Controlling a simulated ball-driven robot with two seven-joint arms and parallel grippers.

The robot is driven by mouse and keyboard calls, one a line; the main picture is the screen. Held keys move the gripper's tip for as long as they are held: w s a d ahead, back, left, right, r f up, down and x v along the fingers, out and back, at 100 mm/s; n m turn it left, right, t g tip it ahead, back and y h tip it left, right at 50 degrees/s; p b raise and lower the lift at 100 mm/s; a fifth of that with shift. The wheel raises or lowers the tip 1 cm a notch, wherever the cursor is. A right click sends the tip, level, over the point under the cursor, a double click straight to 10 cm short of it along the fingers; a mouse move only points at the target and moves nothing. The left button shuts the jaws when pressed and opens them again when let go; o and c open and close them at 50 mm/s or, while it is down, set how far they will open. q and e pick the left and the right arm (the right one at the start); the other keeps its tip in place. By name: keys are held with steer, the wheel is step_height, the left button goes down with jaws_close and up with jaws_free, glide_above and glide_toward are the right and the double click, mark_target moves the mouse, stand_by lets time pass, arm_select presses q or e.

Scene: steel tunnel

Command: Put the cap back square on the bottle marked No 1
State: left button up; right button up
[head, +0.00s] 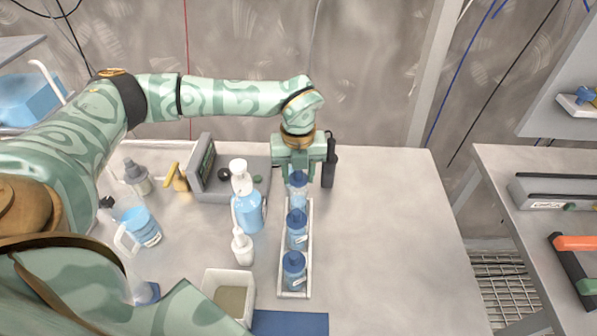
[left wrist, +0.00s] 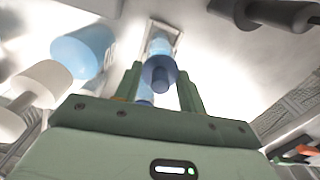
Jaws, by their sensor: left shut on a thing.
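Three blue bottles stand in a row in a narrow white rack (head: 283,283). The near bottle (head: 294,272) and the middle bottle (head: 297,238) wear dark blue caps. The far bottle (head: 298,190) stands at the back end, right under my left gripper (head: 299,174). In the left wrist view a dark blue cap (left wrist: 159,73) sits between the fingers of my left gripper (left wrist: 160,80), which is shut on it. I cannot tell whether this cap touches the bottle or sits square. The bottle numbers are too small to read. My right gripper is not in view.
Left of the rack stand a blue pump bottle (head: 248,212), a small white bottle (head: 242,247) and an open bin (head: 250,289). A grey instrument (head: 215,182) is behind them. A blue mat (head: 290,322) lies in front. The table right of the rack is clear.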

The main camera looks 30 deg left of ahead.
arm_select(q)
steer(key=shift+p, duration=0.3)
steer(key=shift+f, duration=0.15)
steer(key=shift+f, duration=0.55)
steer(key=shift+s+f, duration=0.1)
steer(key=shift+f, duration=0.2)
stand_by(0.4)
steer(key=shift+s+f, duration=0.1)
steer(key=shift+s, duration=0.05)
